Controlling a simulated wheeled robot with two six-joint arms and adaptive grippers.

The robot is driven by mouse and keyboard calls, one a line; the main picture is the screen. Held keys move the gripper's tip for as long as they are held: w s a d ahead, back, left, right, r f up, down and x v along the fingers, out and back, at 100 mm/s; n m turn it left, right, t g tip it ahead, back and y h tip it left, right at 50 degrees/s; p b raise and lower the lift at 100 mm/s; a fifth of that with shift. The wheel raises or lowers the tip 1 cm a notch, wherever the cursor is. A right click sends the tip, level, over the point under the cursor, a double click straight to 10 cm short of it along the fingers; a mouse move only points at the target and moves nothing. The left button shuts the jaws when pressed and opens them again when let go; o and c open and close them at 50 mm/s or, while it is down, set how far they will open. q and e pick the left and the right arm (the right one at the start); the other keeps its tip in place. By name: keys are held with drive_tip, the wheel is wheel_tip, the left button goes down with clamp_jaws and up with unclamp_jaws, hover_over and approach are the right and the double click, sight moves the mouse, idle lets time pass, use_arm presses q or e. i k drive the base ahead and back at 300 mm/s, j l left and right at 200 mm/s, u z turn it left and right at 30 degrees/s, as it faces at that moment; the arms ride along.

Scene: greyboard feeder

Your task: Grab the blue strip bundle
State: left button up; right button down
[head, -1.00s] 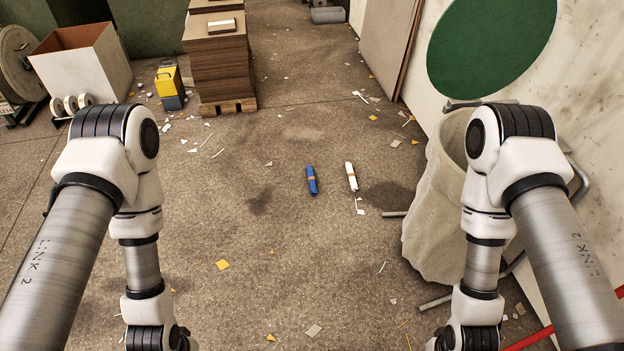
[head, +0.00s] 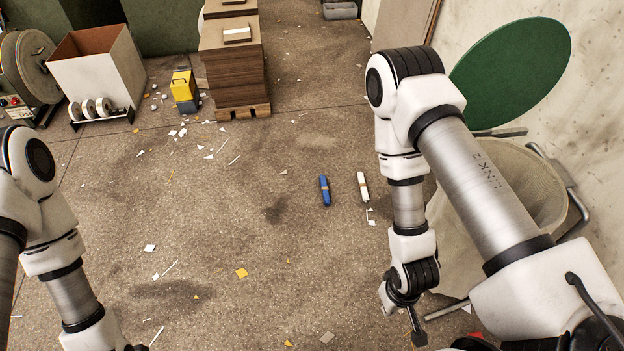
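The blue strip bundle (head: 325,190) lies on the concrete floor near the middle of the head view, with a tan band around it. A white strip bundle (head: 362,187) with a similar band lies just to its right, apart from it. My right gripper (head: 413,326) is partly seen below and to the right of both bundles, well apart from them. Its fingers are too small and dark to tell whether they are open. My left arm comes in at the left edge, and its gripper is below the frame.
A pallet stack of brown board (head: 237,75), a yellow and dark case (head: 184,90) and an open box (head: 97,70) stand at the back left. A large pale bag (head: 510,180) on a metal frame stands right, partly behind my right arm. Floor around the bundles is mostly clear, with scraps.

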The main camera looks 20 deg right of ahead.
sight(325, 188)
drive_tip(key=i, duration=3.2)
drive_tip(key=i+z, duration=0.45)
drive_tip(key=i+j+z, duration=0.15)
drive_tip(key=z, duration=0.3)
drive_tip(key=i+j+z, duration=0.3)
drive_tip(key=z, duration=0.15)
drive_tip(key=i+j+z, duration=0.3)
drive_tip(key=z, duration=0.15)
drive_tip(key=i+j+z, duration=0.15)
drive_tip(key=j+z, duration=0.25)
drive_tip(key=j, duration=0.15)
drive_tip(key=z, duration=2.85)
